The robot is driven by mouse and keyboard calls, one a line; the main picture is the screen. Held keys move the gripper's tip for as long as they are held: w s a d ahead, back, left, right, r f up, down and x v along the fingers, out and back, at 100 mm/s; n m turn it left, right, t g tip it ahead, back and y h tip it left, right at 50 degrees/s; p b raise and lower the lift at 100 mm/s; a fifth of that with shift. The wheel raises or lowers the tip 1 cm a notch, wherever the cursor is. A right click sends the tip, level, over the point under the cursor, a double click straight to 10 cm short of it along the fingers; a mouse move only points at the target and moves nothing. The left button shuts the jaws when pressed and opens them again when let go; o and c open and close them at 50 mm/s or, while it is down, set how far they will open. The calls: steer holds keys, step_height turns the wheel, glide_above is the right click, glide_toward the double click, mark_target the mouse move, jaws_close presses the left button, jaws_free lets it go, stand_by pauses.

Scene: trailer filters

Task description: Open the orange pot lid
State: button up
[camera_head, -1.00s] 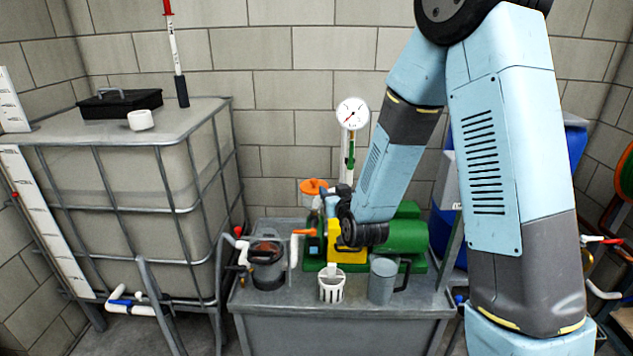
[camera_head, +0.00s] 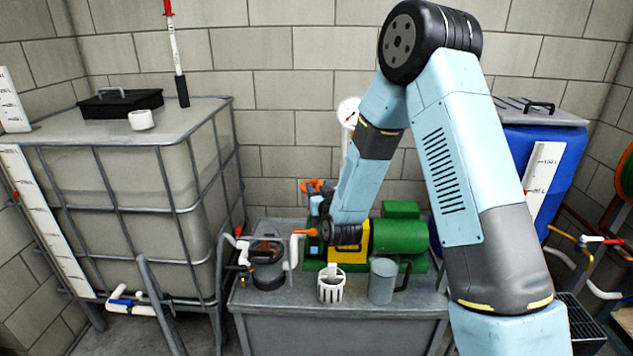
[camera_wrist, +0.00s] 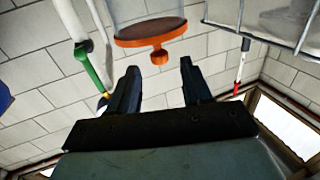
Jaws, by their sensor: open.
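The orange pot lid (camera_wrist: 150,33) shows at the top of the wrist view, on a clear pot (camera_wrist: 140,10). Its round orange knob (camera_wrist: 159,57) lies in line with the gap between my fingertips; whether it is between them or just beyond, I cannot tell. My gripper (camera_wrist: 160,68) is open, with one dark finger on each side of the gap. In the head view the orange lid (camera_head: 309,185) stands above the green pump, partly hidden by my gripper (camera_head: 318,192) and wrist.
The green pump (camera_head: 400,236) sits on a grey bench (camera_head: 340,310) with a grey jug (camera_head: 382,280), a white basket (camera_head: 331,286) and a dark strainer pot (camera_head: 267,268). A gauge (camera_head: 347,110) stands behind my arm. A caged tank (camera_head: 120,180) stands left, a blue barrel (camera_head: 560,165) right.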

mark_target(316, 179)
steer(key=shift+x, duration=2.65)
jaws_close()
steer(key=shift+w+d, duration=0.1)
steer(key=shift+d, duration=0.25)
steer(key=shift+r, duration=0.1)
